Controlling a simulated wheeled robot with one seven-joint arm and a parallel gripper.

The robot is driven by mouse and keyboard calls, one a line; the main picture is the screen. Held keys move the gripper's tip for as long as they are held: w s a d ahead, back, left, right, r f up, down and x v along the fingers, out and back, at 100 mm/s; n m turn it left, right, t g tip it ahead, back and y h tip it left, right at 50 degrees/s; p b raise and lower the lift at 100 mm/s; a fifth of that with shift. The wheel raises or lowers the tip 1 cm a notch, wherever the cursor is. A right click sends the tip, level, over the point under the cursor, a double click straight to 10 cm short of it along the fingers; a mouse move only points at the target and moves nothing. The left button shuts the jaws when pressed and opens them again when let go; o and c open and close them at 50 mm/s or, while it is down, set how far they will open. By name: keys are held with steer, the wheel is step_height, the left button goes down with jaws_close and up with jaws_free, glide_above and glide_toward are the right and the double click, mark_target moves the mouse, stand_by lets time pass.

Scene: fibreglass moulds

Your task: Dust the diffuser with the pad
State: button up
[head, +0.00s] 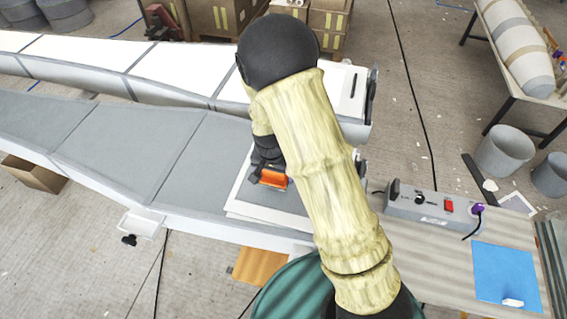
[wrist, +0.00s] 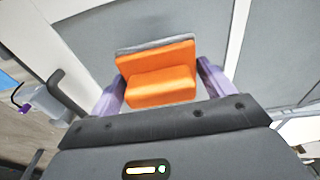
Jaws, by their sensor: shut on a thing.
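My gripper (head: 268,163) is shut on an orange pad (head: 273,179). In the wrist view the orange pad (wrist: 160,88) with a grey face sits between the two purple fingers of my gripper (wrist: 163,76). In the head view the pad is over the right end of a long grey panelled mould (head: 120,140), by a pale sheet or flange (head: 240,210). I cannot tell whether the pad touches the surface. No part is clearly marked as the diffuser; my arm hides some of the mould's right end.
A white-topped mould (head: 180,72) runs behind the grey one. To the right, a bench holds a control box (head: 430,207) with a red switch and a blue sheet (head: 503,272). Grey buckets (head: 504,152) stand on the floor. Cardboard boxes (head: 215,18) are at the back.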

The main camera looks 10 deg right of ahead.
steer(key=shift+s+a+r, duration=0.1)
steer(key=shift+a+r, duration=0.1)
steer(key=shift+r, duration=0.45)
steer(key=shift+s+r+p, duration=0.2)
steer(key=shift+r+p, duration=0.6)
steer(key=shift+p, duration=0.05)
steer(key=shift+w+d+r+p, duration=0.1)
steer(key=shift+d+r+p, duration=0.1)
steer(key=shift+r+p, duration=0.3)
steer(key=shift+a, duration=0.1)
